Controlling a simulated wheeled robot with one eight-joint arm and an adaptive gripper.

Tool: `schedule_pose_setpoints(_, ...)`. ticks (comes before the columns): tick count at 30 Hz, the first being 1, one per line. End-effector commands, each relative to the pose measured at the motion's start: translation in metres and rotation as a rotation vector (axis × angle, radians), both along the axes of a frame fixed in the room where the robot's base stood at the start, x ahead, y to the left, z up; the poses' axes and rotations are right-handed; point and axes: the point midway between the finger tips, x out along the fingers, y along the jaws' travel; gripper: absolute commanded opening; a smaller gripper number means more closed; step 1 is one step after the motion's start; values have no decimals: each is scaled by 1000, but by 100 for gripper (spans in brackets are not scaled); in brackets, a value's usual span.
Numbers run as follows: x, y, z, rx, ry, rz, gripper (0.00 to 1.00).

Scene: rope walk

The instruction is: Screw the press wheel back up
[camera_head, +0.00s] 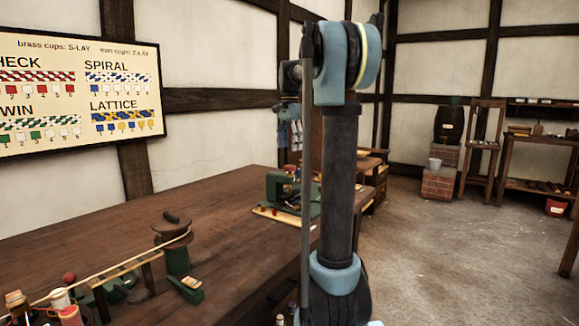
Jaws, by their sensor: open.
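I cannot make out a press wheel for certain. A green device (278,187) stands on the far part of the long wooden bench, with small red and white bits at its top; my arm covers its right side. Nearer, a green stand (177,262) carries a brown round drum (172,232) with a dark knob on top, and a pale cord runs from it to the lower left. My arm rises upright in the middle of the view.
The wooden bench (215,215) has bare room between the two green devices. Spools (62,301) and a small wooden rack (125,270) crowd its near left. A pattern board (80,90) hangs on the wall. Open floor (430,260) lies right, with shelves (540,160) and a barrel (449,125) behind.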

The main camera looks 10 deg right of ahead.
Motion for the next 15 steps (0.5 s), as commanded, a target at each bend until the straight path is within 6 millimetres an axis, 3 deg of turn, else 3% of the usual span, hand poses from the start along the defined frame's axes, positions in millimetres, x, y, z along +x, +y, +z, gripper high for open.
schedule_pose_setpoints(9, 0, 0, -54, 0, 0, 0, 61)
schedule_pose_setpoints(15, 0, 0, -75, 0, 0, 0, 61)
